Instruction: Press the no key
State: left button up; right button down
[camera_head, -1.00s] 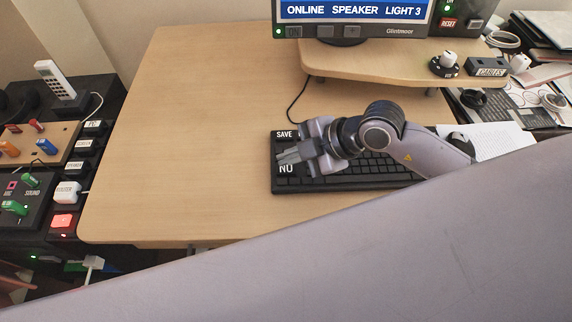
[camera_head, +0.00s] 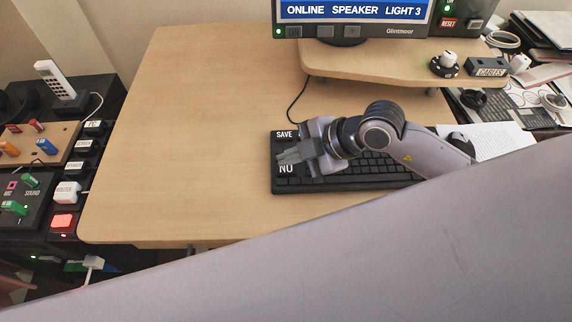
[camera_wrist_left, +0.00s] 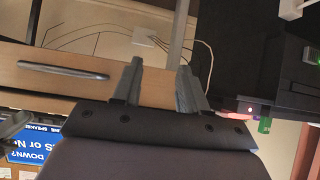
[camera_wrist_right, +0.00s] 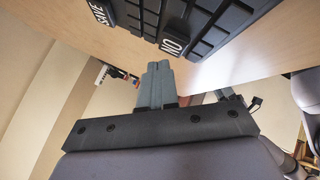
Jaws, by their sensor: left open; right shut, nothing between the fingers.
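The no key (camera_head: 286,170) is a dark key with a white NO label at the front left corner of the black keyboard (camera_head: 345,182). The save key (camera_head: 285,134) is at its back left corner. My right gripper (camera_head: 281,157) is shut and empty. Its tips are over the keyboard's left end, beside the no key in the head view, covering the top edge of its label. In the right wrist view the no key (camera_wrist_right: 172,45) is just beyond the shut fingertips (camera_wrist_right: 158,66); contact cannot be told. My left gripper (camera_wrist_left: 160,68) is open and empty, near a drawer front.
A monitor (camera_head: 352,14) stands at the back on a wooden riser (camera_head: 400,68). The desk (camera_head: 190,130) is clear left of the keyboard. Papers (camera_head: 490,142) lie right.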

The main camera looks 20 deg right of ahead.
aim_at(290, 169)
jog(key=shift+f, duration=0.15)
jog(key=shift+f, duration=0.3)
jog(key=shift+f, duration=0.45)
dwell(0.8)
jog(key=shift+r, duration=0.1)
jog(key=shift+r+p, duration=0.8)
jog(key=shift+p, duration=0.3)
notch_tip(290, 169, up, 5)
jog(key=p, duration=0.5)
jog(key=shift+p, duration=0.4)
